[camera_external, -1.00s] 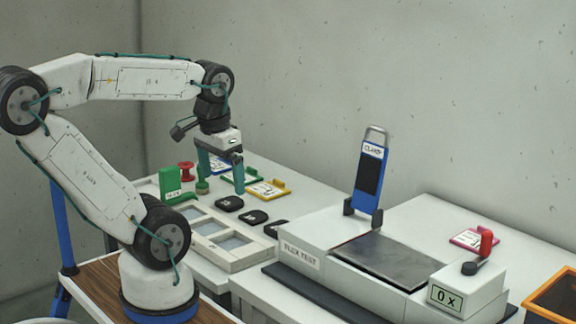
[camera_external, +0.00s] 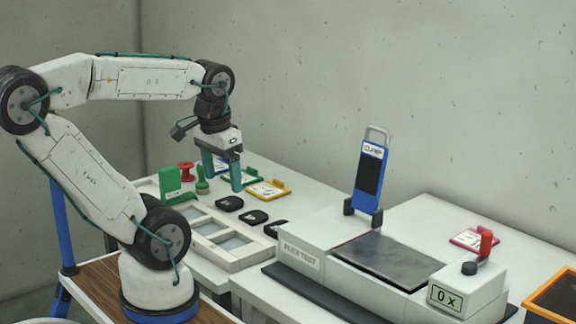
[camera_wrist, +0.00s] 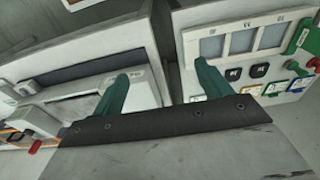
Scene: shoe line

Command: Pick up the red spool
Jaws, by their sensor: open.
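The red spool (camera_external: 186,170) stands upright at the back left of the far table, behind the green block. In the wrist view a red shape at the right edge, likely the spool (camera_wrist: 313,64), is partly cut off. My gripper (camera_external: 223,181) points down above the table, to the right of the spool and apart from it. Its two teal fingers are spread with nothing between them; they also show in the wrist view (camera_wrist: 161,70).
A yellow tray (camera_external: 268,190), black pads (camera_external: 229,204) and a pale compartment frame (camera_external: 245,256) lie around. The flex tester (camera_external: 310,247) stands to the right.

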